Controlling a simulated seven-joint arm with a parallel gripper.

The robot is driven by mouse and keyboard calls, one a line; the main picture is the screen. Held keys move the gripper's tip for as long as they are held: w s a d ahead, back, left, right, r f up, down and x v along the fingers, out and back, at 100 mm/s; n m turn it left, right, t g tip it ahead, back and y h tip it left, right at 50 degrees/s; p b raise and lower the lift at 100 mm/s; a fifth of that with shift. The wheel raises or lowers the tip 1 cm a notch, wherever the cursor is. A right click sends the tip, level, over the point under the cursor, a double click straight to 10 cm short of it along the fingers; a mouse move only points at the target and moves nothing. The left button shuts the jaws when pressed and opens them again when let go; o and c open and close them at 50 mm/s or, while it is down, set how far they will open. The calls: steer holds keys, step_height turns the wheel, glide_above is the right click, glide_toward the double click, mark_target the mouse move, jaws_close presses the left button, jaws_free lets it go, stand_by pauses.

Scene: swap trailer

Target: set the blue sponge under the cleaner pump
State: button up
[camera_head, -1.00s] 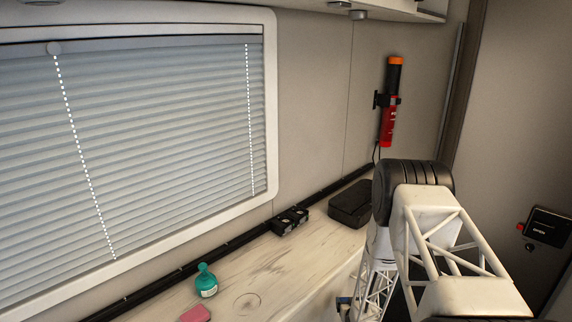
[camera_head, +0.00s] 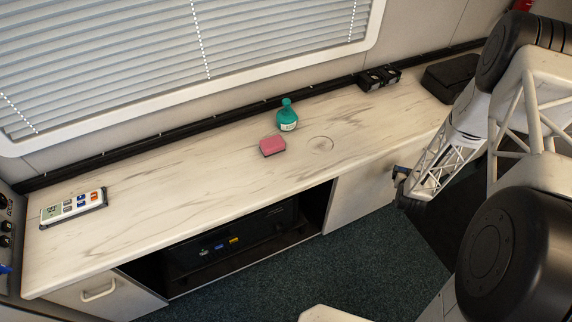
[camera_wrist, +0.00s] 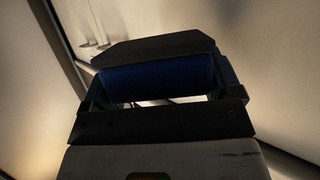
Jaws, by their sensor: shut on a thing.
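My gripper (camera_head: 401,186) hangs at the front of the counter's right part, below its top, small and partly hidden by my arm. In the wrist view its dark jaws are shut on a dark blue, finely ribbed thing (camera_wrist: 158,79). Only one side of it shows, and I cannot tell for sure that it is the blue sponge. A teal bottle with a narrow top and white label (camera_head: 287,121), which looks like the cleaner pump, stands upright on the counter. A pink sponge (camera_head: 272,147) lies just in front of it, left of centre.
Black boxes (camera_head: 379,78) stand farther right. An open dark compartment (camera_head: 225,246) lies below.

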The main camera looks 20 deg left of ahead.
steer(key=s+a+r+n+g+y, duration=0.2)
steer(key=s+a+r+n+y, duration=0.25)
steer(key=s+a, duration=0.85)
steer(key=s+a+r+n+g+y, duration=0.2)
steer(key=s+a+r+n+y, duration=0.25)
steer(key=s+a, duration=0.85)
steer(key=s+a+r, duration=0.4)
steer(key=s+r, duration=0.1)
steer(key=r, duration=0.2)
steer(key=s+a+r, duration=0.3)
steer(key=s+r, duration=0.2)
steer(key=r, duration=0.1)
steer(key=shift+s+a+r, duration=0.35)
steer(key=w+a, duration=0.2)
steer(key=w, duration=0.1)
steer(key=w+a+f, duration=0.1)
steer(key=w+a, duration=0.2)
steer(key=w, duration=0.1)
steer(key=w+a, duration=0.3)
steer(key=w, duration=0.1)
steer(key=shift+w+a+f, duration=0.2)
steer(key=shift+a, duration=0.05)
